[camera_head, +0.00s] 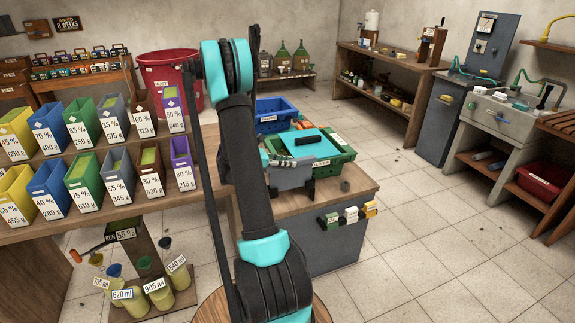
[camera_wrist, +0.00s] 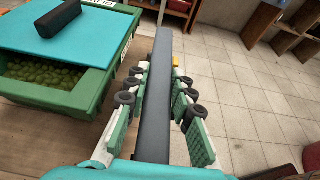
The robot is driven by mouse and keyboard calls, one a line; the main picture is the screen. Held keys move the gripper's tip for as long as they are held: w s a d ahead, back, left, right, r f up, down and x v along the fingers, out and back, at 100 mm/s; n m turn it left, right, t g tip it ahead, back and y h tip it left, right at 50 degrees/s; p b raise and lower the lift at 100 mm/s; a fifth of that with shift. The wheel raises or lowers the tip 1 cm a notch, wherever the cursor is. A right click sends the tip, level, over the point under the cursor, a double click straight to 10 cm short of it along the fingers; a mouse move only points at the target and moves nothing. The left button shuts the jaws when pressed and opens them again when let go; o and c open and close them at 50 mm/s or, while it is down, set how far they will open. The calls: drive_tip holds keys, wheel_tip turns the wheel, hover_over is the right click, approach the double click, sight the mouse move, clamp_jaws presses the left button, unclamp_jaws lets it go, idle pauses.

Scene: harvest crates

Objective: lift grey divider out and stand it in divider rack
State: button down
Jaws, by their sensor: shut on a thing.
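My gripper (camera_wrist: 156,95) is shut on a long grey divider (camera_wrist: 156,75), seen edge-on in the wrist view with finger pads on both sides. In the head view a grey panel (camera_head: 290,177), which looks like this divider, stands upright in front of the green crate (camera_head: 342,157). My arm hides most of my gripper there. In the wrist view the green crate (camera_wrist: 52,103) is to the left, apart from the divider. Green fruit shows under its teal cover. I cannot make out the divider rack for certain; small dark parts sit around the panel's lower edge.
A teal board (camera_head: 318,146) with a black handle lies across the crate. A blue crate (camera_head: 278,112) stands behind it. Coloured clips (camera_head: 349,214) hang on the bench front. Labelled bins (camera_head: 82,132) fill the left shelf. Floor to the right is clear.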

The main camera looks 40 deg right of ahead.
sight(287, 175)
drive_tip(key=shift+r, duration=1.95)
drive_tip(key=shift+f, duration=5.3)
drive_tip(key=c, duration=1.2)
unclamp_jaws()
